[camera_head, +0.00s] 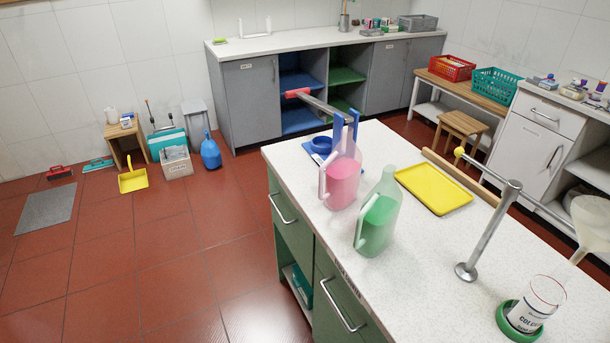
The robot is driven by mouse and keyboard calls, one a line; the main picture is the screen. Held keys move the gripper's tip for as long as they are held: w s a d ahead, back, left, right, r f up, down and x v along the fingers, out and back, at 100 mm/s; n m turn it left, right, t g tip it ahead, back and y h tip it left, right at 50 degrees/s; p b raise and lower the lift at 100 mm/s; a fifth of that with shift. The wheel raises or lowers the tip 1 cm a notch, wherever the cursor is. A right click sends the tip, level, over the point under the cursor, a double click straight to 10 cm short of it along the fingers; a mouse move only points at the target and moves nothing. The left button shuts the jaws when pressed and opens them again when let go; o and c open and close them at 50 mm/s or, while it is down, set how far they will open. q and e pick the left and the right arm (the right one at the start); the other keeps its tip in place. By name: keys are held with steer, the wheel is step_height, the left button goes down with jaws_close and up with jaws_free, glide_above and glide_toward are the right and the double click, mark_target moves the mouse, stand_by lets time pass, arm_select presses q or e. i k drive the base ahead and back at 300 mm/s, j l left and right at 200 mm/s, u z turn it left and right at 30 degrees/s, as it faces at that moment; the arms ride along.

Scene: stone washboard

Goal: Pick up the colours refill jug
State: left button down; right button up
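Two translucent refill jugs stand upright on the speckled white island top (420,270). One jug holds pink liquid (342,182) and stands farther back. The other holds green liquid (380,218) and stands nearer, to the right, with its handle towards the lower left. No lettering is legible on either jug, so I cannot tell which is the colours jug. A clear and white container (535,304) with lettering that seems to begin "COLOU" sits in a green ring (506,320) at the lower right. Neither of my grippers is in view.
A yellow tray (434,188) lies right of the jugs. A blue fork with a red-ended bar (318,103) shows just above the pink jug. A translucent funnel (591,225) is at the right edge.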

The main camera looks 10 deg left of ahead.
mark_target(343, 166)
steer(key=j+z, duration=0.1)
steer(key=z, duration=0.25)
steer(key=i+j+z, duration=0.1)
steer(key=z, duration=0.25)
steer(key=j+z, duration=0.2)
steer(key=z, duration=0.15)
steer(key=j+z, duration=0.2)
steer(key=j, duration=0.45)
steer(key=j+z, duration=0.25)
steer(key=j, duration=0.4)
steer(key=j+z, duration=0.2)
steer(key=j, duration=0.45)
steer(key=k+j+z, duration=0.1)
steer(key=j+z, duration=0.15)
steer(key=j, duration=0.35)
